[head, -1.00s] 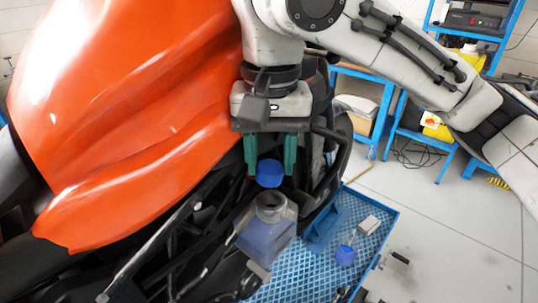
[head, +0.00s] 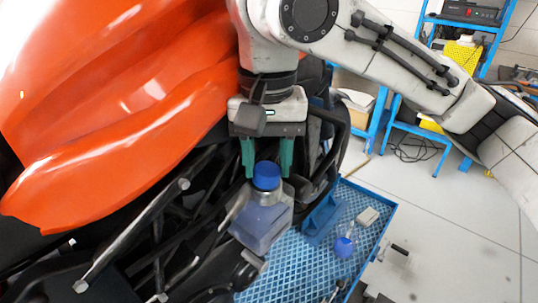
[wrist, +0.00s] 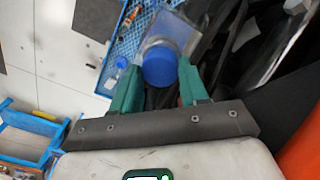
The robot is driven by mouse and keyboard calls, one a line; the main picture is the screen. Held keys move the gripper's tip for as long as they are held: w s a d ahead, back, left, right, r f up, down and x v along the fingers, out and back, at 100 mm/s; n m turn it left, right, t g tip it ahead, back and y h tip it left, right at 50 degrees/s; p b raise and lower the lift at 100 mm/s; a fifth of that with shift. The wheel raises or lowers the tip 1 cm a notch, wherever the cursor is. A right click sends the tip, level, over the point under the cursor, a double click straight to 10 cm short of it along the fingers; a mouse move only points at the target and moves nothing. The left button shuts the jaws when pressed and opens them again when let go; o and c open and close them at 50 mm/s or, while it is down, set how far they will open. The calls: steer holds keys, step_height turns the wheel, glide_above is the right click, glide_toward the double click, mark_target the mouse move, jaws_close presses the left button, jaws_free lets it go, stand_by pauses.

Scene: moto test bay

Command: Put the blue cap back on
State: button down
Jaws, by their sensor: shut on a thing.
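The blue cap (head: 266,174) is between the two green fingers of my gripper (head: 267,168), which is shut on it. The cap sits level right over the mouth of the translucent bottle (head: 263,224), with no clear gap between them. The bottle stands beside the motorcycle frame and its open mouth is hidden under the cap. The wrist view shows the round cap top (wrist: 160,67) between the fingertips, with the clear bottle (wrist: 172,27) behind it. I cannot tell whether the cap is seated or threaded.
The orange motorcycle fairing (head: 130,100) and dark frame tubes (head: 150,235) are close on the left. A blue mesh tray (head: 290,270) lies below, holding a small blue-capped bottle (head: 343,246) and a pale block (head: 367,216). Blue shelving (head: 420,135) stands behind on open floor.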

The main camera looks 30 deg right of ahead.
steer(key=shift+w+p, duration=0.1)
steer(key=shift+p, duration=0.6)
stand_by(1.0)
steer(key=shift+p, duration=0.8)
stand_by(1.2)
steer(key=shift+f, duration=0.15)
stand_by(0.3)
steer(key=c, duration=0.5)
jaws_free()
steer(key=o, duration=0.4)
steer(key=shift+o, duration=0.2)
